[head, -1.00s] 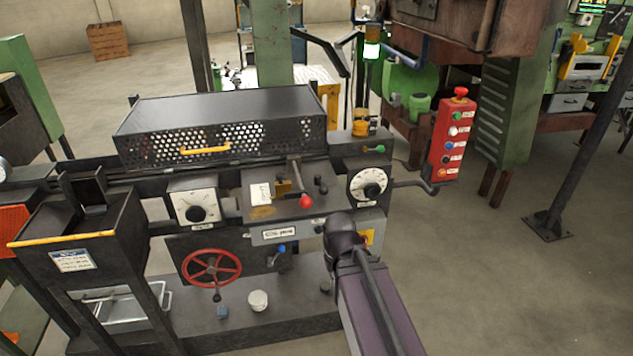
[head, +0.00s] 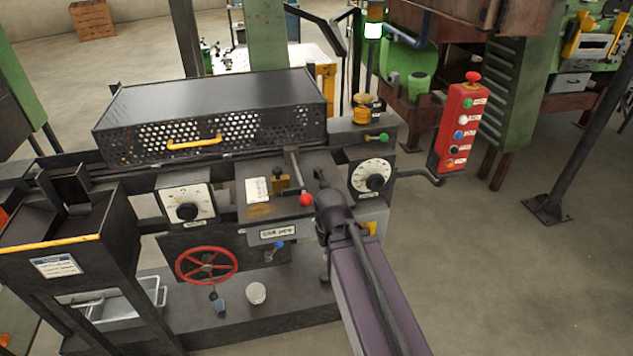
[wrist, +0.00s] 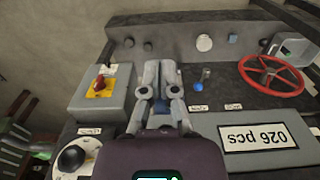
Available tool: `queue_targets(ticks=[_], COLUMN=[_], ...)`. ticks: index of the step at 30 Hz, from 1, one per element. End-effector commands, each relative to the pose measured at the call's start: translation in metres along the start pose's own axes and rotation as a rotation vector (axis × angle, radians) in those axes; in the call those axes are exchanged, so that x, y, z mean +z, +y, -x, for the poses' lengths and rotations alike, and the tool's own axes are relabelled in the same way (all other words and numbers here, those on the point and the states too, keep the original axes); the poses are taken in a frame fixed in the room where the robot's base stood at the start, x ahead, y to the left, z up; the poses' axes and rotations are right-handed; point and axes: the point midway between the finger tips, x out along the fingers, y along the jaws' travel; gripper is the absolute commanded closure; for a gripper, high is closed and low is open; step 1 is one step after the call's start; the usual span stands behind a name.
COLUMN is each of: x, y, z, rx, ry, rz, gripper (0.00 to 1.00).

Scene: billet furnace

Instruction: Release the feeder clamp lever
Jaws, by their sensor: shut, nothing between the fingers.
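My gripper (wrist: 158,70) is shut and empty in the wrist view, with its two grey fingers together over the machine's front. A small lever with a blue knob (wrist: 198,86) stands just right of the fingers, apart from them; it also shows in the head view (head: 279,245). Another lever has a red ball (head: 305,199) on top of the machine, left of my wrist. A green-knobbed handle (head: 382,137) is at the right end. The labels are too small to read, so I cannot tell which is the feeder clamp lever. My arm hides the gripper in the head view.
A red handwheel (head: 207,265) is on the front. A red switch on a yellow plate (wrist: 100,85) is left of the fingers. A perforated guard (head: 210,115) covers the back. A red button box (head: 460,128) stands at the right.

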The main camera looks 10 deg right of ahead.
Motion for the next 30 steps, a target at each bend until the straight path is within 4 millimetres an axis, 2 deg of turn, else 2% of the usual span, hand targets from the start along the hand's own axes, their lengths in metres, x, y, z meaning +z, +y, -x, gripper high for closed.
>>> queue_targets(ticks=[8, 14, 30], x=[-0.002, -0.013, -0.073], y=[0.0, 0.0, 0.01], z=[0.004, 0.023, 0.122], rx=[-0.003, -0.021, -0.12], ry=[0.0, 0.004, 0.06], rz=[0.013, 0.094, 0.578], gripper=[1.0, 1.0, 1.0])
